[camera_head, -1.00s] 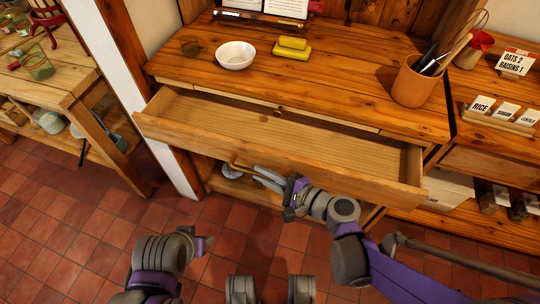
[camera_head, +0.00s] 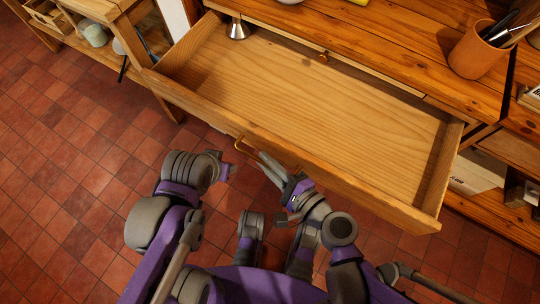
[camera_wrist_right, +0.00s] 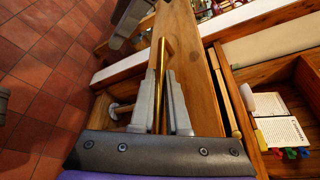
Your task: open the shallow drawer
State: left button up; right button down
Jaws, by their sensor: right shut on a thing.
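The shallow drawer (camera_head: 310,100) is pulled well out below the wooden worktop, its wide pale floor mostly bare. Its brass bar handle (camera_head: 241,143) is on the front panel's outer face, left of the middle; the wrist view shows the bar (camera_wrist_right: 160,62) too. My right gripper (camera_head: 264,158) is shut on this handle; in the wrist view its two grey fingers (camera_wrist_right: 161,92) lie on either side of the bar. My left gripper (camera_head: 225,170) hangs in front of the drawer, apart from it; its fingers are too unclear to read.
A small silvery flared object (camera_head: 238,30) is at the drawer's back left. A wooden knob (camera_head: 323,57) is under the worktop edge. A terracotta utensil pot (camera_head: 476,52) stands on the worktop. The red tiled floor (camera_head: 60,200) at left is clear.

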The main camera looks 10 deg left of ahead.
jog(key=c, duration=0.9)
grip_release()
